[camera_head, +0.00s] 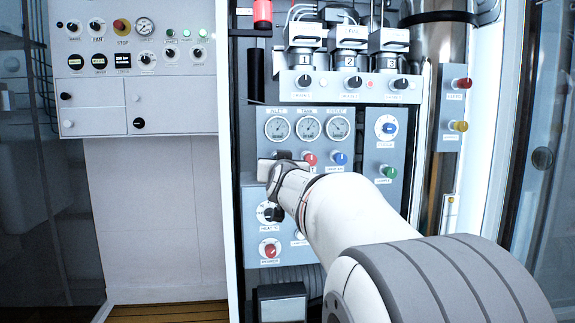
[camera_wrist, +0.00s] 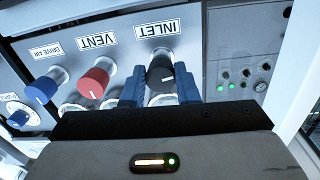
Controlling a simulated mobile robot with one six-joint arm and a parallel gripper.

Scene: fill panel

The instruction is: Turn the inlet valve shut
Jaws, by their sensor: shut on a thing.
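The inlet valve is a black knob (camera_wrist: 161,66) under an INLET label (camera_wrist: 158,30) that reads upside down in the wrist view. A short white mark shows on the knob's face. My gripper (camera_wrist: 160,88) has its blue fingers on either side of the knob, shut on it. In the head view my gripper (camera_head: 272,166) is at the panel below the left gauge, and it hides the inlet knob there. A red VENT knob (camera_wrist: 92,83) sits beside the inlet knob, and a blue DRIVE AIR knob (camera_wrist: 44,88) sits beyond it.
Three gauges, the middle one (camera_head: 308,127), sit just above my gripper. A black-and-white dial (camera_head: 270,212) and a red knob (camera_head: 269,249) lie below it. A green knob (camera_head: 388,172) is to the right. A white upright (camera_head: 226,200) stands close on the left.

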